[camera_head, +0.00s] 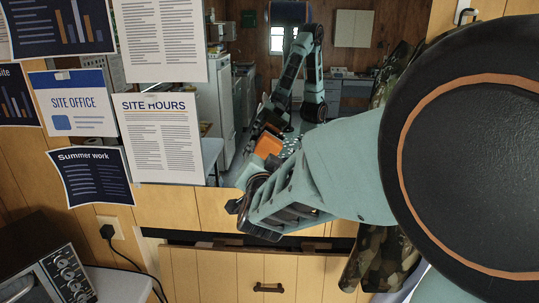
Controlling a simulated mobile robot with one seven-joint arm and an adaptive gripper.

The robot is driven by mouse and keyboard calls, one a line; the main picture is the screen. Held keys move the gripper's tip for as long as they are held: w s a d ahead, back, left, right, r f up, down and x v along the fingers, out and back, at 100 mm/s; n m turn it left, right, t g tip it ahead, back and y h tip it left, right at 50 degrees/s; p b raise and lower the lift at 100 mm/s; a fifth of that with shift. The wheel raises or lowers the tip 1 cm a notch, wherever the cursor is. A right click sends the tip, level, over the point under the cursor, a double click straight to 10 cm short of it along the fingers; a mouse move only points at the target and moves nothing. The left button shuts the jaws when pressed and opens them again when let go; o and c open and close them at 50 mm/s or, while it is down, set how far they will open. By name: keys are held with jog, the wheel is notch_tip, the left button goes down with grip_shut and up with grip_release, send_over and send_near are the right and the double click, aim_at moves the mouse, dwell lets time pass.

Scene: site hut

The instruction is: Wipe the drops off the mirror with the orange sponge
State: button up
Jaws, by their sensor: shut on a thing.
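The mirror (350,100) hangs on the wood-panelled wall and reflects the room and my own arm. The orange sponge (268,144) shows at the mirror's lower left, small and partly hidden by my gripper; I cannot tell how much of the orange is its reflection. My gripper (258,166) reaches up to it from below, shut on the sponge, close to the glass. I cannot tell whether the sponge touches the glass. Pale specks that look like drops (291,146) show just right of the sponge. My arm hides the mirror's lower right.
Pinned papers, including a site hours sheet (161,140), hang left of the mirror. A drawer front with a dark handle (269,288) lies below. A knobbed device (48,268) stands at lower left, near a plugged-in cable (130,254). Camouflage cloth (382,258) hangs beneath my arm.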

jog(key=shift+w, duration=0.6)
jog(key=shift+d+b, duration=0.1)
jog(key=shift+b, duration=0.2)
